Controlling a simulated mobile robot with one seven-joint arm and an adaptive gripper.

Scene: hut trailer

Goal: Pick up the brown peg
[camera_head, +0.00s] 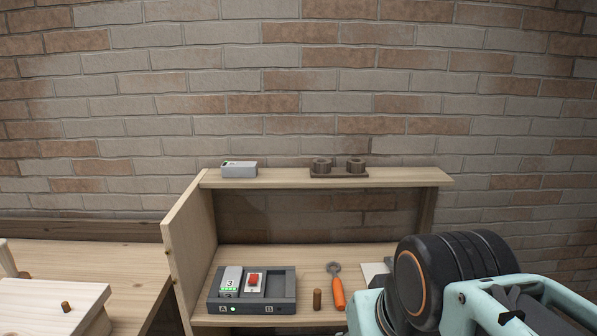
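A brown peg (317,299) stands upright on the lower board of the wooden shelf unit, between a dark grey box and an orange-handled tool. A second, shorter-looking brown peg (66,307) sticks up from a pale wooden block (40,298) at the lower left. I cannot tell from this view which of the two is meant. My arm, teal with a black joint, fills the lower right corner, to the right of both pegs. No gripper fingers can be made out.
The grey box (278,306) holds a numbered module and a red-switch module. The orange tool (338,292) lies close right of the standing peg. The shelf's left side panel (190,245) and upper board (405,178) enclose this space. A brick wall stands behind.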

